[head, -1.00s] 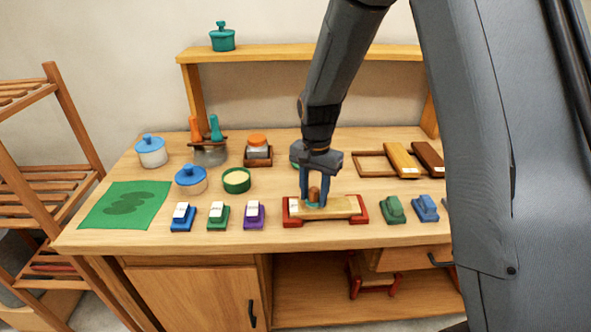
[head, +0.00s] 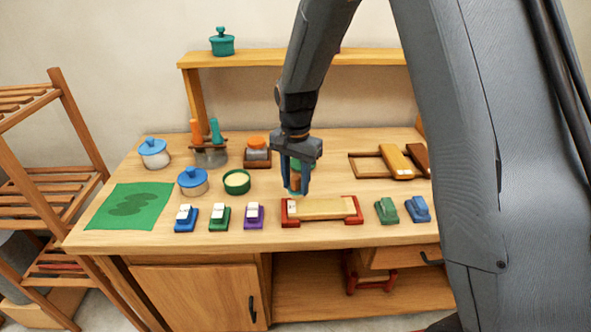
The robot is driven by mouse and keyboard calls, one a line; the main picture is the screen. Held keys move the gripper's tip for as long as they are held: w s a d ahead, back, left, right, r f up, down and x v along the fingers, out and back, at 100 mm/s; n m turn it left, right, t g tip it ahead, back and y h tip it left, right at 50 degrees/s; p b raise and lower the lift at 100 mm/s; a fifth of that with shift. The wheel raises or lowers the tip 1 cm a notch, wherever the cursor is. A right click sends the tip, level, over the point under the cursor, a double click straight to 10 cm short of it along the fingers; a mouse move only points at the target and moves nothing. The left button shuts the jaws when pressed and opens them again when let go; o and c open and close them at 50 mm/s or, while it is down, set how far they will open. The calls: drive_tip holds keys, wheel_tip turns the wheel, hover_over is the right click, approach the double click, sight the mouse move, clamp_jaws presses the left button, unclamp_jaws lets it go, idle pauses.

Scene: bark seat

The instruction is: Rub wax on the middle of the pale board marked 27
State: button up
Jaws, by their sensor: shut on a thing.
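A pale board (head: 322,208) lies level in a cradle with red ends (head: 355,211). A small white label sits at its left end; its number is too small to read. My gripper (head: 296,188) is above and just behind the board's left part, apart from it. It is shut on a small rubbing tool, mostly hidden by the fingers; a brown knob and teal base showed earlier. A round green tin (head: 237,187), open, with cream-coloured content that looks like wax, stands to the left of the gripper.
Blue, green and purple labelled blocks (head: 254,215) stand left of the cradle; green and blue blocks (head: 418,208) stand right. Lidded pots (head: 193,184), a green mat (head: 130,207) and a wooden rack (head: 365,166) share the bench. A shelf (head: 270,58) spans the back.

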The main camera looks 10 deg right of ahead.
drive_tip(key=shift+r+p, duration=0.8)
drive_tip(key=shift+r, duration=0.55)
drive_tip(key=shift+s, duration=0.1)
